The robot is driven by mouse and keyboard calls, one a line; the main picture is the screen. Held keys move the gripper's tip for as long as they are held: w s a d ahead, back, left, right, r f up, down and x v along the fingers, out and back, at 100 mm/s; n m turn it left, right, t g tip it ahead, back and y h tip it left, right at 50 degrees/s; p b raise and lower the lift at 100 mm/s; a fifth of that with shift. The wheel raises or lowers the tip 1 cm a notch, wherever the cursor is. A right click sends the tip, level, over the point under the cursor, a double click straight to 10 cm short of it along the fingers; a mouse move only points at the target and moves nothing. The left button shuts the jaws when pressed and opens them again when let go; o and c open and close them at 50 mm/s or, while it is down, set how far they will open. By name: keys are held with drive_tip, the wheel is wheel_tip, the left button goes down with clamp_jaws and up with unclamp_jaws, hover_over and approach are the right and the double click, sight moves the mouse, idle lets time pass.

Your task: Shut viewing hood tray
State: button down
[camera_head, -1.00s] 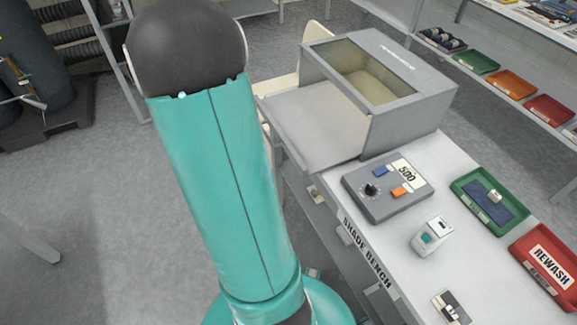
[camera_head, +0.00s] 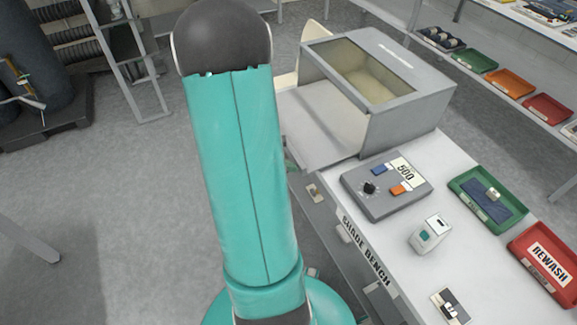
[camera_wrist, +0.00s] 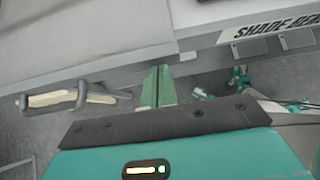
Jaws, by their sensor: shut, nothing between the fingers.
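The viewing hood (camera_head: 405,105) is a grey box with a framed window on top, standing on the far end of the bench. Its tray (camera_head: 325,130) is a flat grey panel that sticks out of the hood's open left side, past the bench edge. My arm hides part of its left end in the head view. In the wrist view a broad pale grey surface, likely the tray (camera_wrist: 90,30), fills the upper left. My gripper (camera_wrist: 157,84) shows there as two green fingers side by side, shut and empty, just below the pale edge. Contact cannot be told.
On the bench are a grey control box (camera_head: 385,187), a small white device (camera_head: 430,234), a green tray (camera_head: 465,183) and a red REWASH tray (camera_head: 530,283). A cream chair (camera_head: 288,72) stands behind the hood.

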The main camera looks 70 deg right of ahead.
approach(353, 147)
drive_tip(key=x, duration=0.5)
drive_tip(key=shift+w+a+f, duration=0.2)
drive_tip(key=shift+f, duration=0.1)
drive_tip(key=shift+s+d+r, duration=0.15)
drive_tip(key=shift+s+d, duration=0.1)
drive_tip(key=shift+s, duration=0.2)
